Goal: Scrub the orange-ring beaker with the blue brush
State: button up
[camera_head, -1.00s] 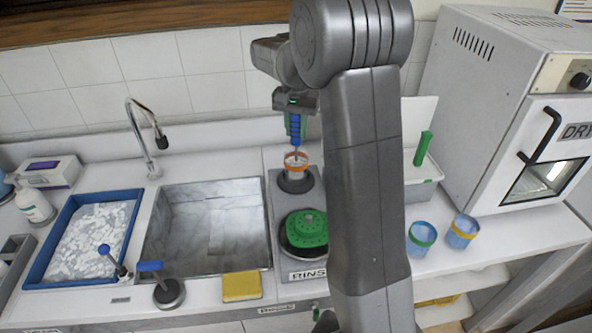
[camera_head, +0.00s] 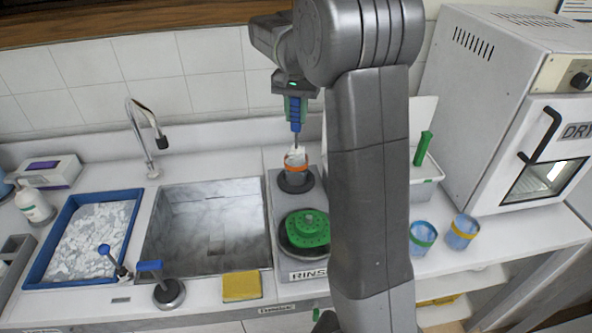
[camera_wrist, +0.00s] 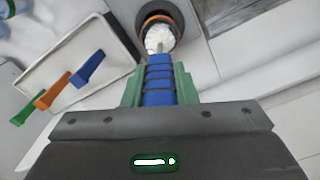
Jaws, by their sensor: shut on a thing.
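The orange-ring beaker (camera_head: 296,168) stands on a dark round base at the back of the rinse unit, right of the sink. In the wrist view its orange rim (camera_wrist: 158,18) shows at the top with white, foamy-looking stuff inside. My gripper (camera_head: 295,112) is shut on the blue handle of the blue brush (camera_head: 295,124), straight above the beaker. In the wrist view the green fingers clasp the ribbed blue handle (camera_wrist: 159,84). The brush points down; its white head is at the beaker's mouth. How deep it sits is hard to tell.
A green round rinser (camera_head: 308,229) is in front of the beaker. The sink (camera_head: 160,225) lies left, beside a blue-rimmed tray (camera_head: 50,283). Green-ring (camera_head: 422,238) and yellow-ring (camera_head: 461,232) beakers stand right. A white bin (camera_wrist: 55,60) holds green, orange and blue handles.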

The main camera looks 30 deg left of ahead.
jog(key=shift+r, duration=3.05)
